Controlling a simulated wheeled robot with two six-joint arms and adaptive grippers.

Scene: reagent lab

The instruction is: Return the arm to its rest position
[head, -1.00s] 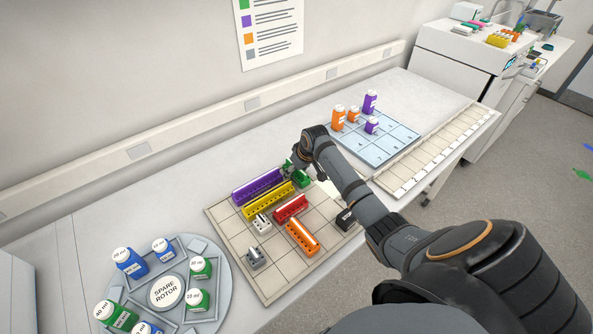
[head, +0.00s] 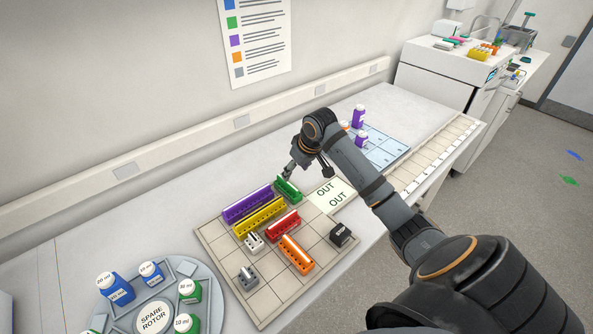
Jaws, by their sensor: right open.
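My right arm comes in from the lower right, and its gripper (head: 308,168) hangs over the back of the bench, open and empty. Just below and left of it, a green block (head: 288,189) stands at the back right corner of the gridded beige board (head: 265,298). The gripper appears apart from the block. My left gripper does not show.
The board also holds purple (head: 247,204), yellow (head: 260,216), red (head: 283,226) and orange (head: 296,254) blocks, plus grey and black ones. An OUT card (head: 331,196) lies beside it. The spare rotor (head: 153,317) stands front left. A blue tray (head: 392,150) with bottles is partly behind my arm.

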